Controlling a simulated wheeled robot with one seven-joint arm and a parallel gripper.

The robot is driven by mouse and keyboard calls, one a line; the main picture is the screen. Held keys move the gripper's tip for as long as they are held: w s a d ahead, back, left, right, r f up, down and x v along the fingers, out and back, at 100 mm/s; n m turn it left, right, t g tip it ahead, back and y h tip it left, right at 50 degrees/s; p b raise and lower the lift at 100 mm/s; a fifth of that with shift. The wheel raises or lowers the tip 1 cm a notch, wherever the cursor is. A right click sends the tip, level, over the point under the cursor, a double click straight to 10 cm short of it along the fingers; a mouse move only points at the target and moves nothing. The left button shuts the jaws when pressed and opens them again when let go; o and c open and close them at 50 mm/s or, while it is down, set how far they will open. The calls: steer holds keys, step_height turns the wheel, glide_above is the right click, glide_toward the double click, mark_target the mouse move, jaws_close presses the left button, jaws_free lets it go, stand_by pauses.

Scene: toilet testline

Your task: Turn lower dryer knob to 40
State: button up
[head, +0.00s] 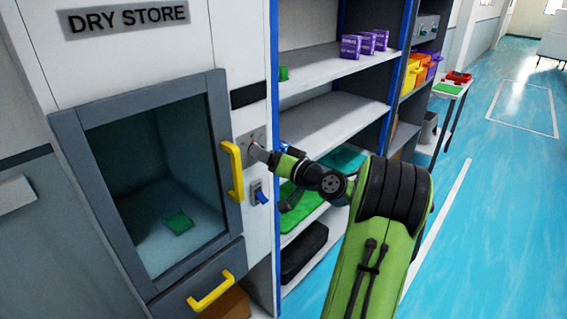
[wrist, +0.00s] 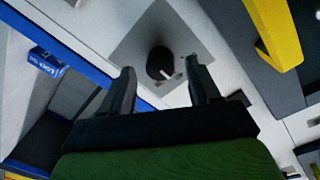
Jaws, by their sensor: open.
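The dryer is the cabinet marked DRY STORE (head: 128,17), with a glass-fronted door and a yellow handle (head: 232,169). A black round knob (wrist: 160,64) with a white pointer mark sits on a square grey plate (wrist: 135,45) in the wrist view. My gripper (wrist: 162,85) is open, with one finger on each side of the knob, and I cannot tell whether they touch it. In the head view my gripper (head: 262,153) is at the cabinet's panel just right of the yellow handle, and it hides the knob there. The scale numbers are too small to read.
A blue switch (head: 259,192) is just below my gripper. Shelves (head: 335,120) with purple boxes (head: 351,46) stand to the right of the cabinet. A lower drawer has a yellow handle (head: 211,290). Blue floor (head: 480,210) is clear at the right.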

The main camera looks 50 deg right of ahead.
steer(key=s, duration=1.4)
steer(key=shift+s+r, duration=0.25)
